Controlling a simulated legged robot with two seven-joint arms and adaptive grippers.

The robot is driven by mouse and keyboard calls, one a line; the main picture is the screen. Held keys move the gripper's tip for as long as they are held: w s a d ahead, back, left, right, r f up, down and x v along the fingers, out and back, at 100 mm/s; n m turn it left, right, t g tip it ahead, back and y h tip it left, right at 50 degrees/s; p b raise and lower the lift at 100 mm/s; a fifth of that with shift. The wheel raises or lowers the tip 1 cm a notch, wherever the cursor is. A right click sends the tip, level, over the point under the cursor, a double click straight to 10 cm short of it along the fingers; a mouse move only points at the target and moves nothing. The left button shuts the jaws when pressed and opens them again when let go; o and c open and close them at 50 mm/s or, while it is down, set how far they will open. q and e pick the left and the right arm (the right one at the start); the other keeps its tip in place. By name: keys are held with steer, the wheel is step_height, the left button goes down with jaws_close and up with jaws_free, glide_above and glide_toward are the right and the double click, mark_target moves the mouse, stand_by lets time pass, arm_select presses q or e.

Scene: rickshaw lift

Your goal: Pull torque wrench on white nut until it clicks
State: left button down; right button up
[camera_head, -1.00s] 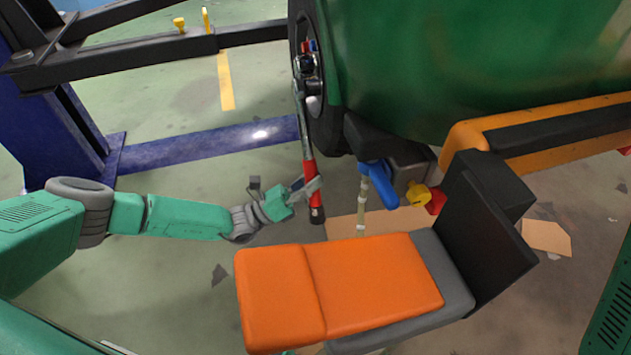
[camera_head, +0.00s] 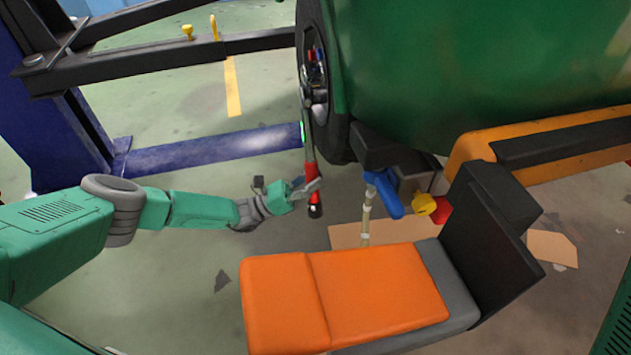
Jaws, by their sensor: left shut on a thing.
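The torque wrench (camera_head: 308,130) hangs nearly upright beside the wheel (camera_head: 331,95), with a silver shaft and a red and black handle. Its head is up at the wheel hub, where small red and blue nuts (camera_head: 315,54) show. The white nut cannot be made out, so its contact with the wrench head is not clear. My left gripper (camera_head: 306,188) is shut on the red handle near its lower end. A small green glow shows beside the wrench shaft. My right gripper is out of view.
The green rickshaw body (camera_head: 470,60) fills the upper right. An orange seat (camera_head: 340,300) stands in front, below the wrench. A blue lift post (camera_head: 50,130) with a black arm (camera_head: 130,60) is at the left. Floor left of the wheel is open.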

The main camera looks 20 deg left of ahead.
arm_select(q)
steer(key=shift+s+f, duration=0.1)
steer(key=shift+f, duration=0.05)
steer(key=shift+n, duration=0.6)
steer(key=shift+a, duration=0.1)
